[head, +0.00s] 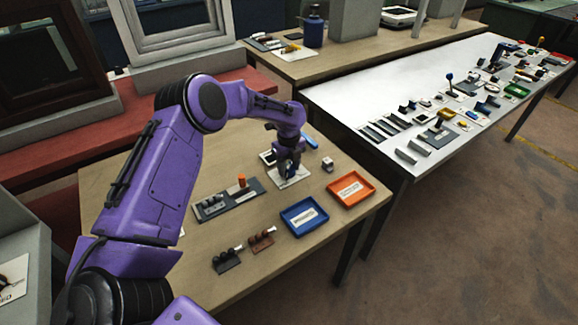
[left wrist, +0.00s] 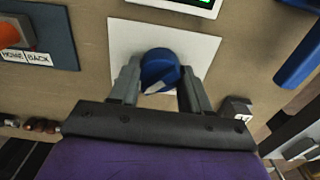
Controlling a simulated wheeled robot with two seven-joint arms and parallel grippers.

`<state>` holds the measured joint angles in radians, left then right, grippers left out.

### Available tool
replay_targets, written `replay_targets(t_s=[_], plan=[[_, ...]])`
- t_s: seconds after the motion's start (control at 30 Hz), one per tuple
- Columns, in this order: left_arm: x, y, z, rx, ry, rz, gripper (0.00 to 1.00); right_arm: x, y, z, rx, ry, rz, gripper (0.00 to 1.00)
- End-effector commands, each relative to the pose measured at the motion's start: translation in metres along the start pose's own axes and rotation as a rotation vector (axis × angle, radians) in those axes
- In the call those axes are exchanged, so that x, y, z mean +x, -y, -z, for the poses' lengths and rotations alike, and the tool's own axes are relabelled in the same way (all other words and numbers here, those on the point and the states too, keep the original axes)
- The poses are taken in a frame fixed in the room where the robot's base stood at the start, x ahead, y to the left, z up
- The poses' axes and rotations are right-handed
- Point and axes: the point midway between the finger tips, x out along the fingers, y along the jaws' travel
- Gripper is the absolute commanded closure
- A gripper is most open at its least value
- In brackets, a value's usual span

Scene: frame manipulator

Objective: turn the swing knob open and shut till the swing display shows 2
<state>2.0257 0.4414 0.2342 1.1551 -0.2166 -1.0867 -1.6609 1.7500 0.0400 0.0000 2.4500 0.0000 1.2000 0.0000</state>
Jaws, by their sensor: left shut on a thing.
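A round blue knob (left wrist: 158,70) with a white pointer mark stands on a white plate (left wrist: 206,48) in the left wrist view. My left gripper (left wrist: 160,84) is over the plate, its two fingers on either side of the knob and shut on it. The pointer mark slants down to the left. In the head view my left gripper (head: 288,175) hides most of the knob, above the white plate (head: 299,176). A display (left wrist: 190,4) shows a bit of green at the top edge of the left wrist view; its figure is cut off. My right gripper is not in view.
A blue tray (head: 304,229) and an orange tray (head: 372,186) lie to the right of the plate. A grey panel with an orange knob (head: 242,181) lies to the left. A small grey block (head: 328,163) and a blue bar (head: 311,142) are close by.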

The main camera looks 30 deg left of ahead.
Motion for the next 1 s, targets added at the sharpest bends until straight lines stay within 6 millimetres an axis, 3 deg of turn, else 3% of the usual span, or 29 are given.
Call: replay_targets(t_s=[0.03,0.1,0.43,0.57,0.8,1.0], plan=[[-0.001,0.0,-0.001,0.002,0.002,0.0,0.46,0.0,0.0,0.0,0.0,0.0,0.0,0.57],[-0.001,0.0,-0.001,0.001,0.002,0.0,0.27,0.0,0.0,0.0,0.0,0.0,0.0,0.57],[-0.004,0.001,0.0,0.001,0.001,0.001,0.27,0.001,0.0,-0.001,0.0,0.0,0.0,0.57],[-0.027,0.001,0.0,0.001,0.002,0.005,0.27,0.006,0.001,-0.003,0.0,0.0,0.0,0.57],[-0.083,0.001,-0.001,0.001,0.003,0.004,0.27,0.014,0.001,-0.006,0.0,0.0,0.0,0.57],[-0.104,0.0,-0.001,0.001,0.002,0.001,0.27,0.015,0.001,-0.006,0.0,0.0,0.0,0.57]])
